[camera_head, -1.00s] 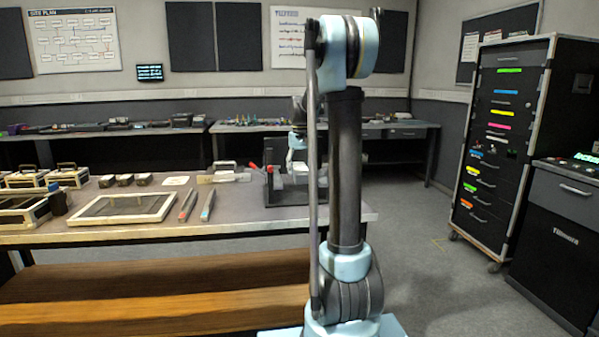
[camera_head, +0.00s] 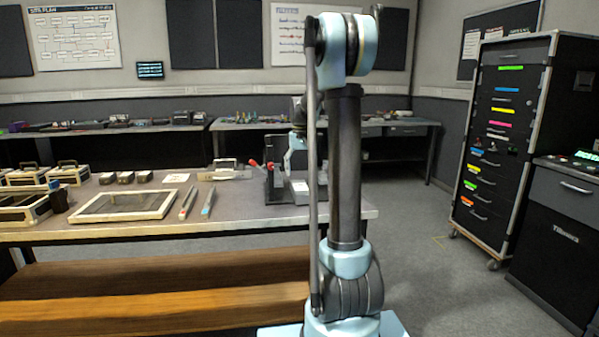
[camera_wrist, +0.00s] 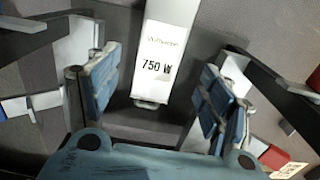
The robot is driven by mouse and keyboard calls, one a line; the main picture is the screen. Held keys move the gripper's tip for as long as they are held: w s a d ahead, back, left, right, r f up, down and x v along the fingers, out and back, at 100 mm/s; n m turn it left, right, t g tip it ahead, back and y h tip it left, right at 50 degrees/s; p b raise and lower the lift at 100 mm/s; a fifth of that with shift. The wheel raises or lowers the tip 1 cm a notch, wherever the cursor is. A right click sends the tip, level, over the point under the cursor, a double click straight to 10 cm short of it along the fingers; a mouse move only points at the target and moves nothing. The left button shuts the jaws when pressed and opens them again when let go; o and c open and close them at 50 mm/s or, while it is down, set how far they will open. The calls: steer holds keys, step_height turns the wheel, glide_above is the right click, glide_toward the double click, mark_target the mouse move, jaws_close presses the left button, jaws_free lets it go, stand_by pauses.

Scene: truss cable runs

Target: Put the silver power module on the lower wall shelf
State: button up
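The silver power module (camera_wrist: 165,55), with a white label reading "750 W", lies between my gripper's fingers in the wrist view. My gripper (camera_wrist: 157,88) is open, with blue-padded fingers on either side of the module and visible gaps beside it. In the head view, my gripper is small and mostly hidden by my arm, above the bench near a dark fixture (camera_head: 278,188). A pale box in that fixture may be the module, but I cannot tell. I cannot identify the lower wall shelf in either view.
The workbench (camera_head: 240,212) holds a framed tray (camera_head: 125,204), two slim tools (camera_head: 198,202) and several small boxes (camera_head: 125,178). Red-tipped parts (camera_head: 262,165) stand beside the fixture. A wooden bench (camera_head: 150,310) is in front.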

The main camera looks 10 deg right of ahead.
steer(key=shift+r, duration=0.15)
step_height(320, 180, up, 13)
stand_by(0.7)
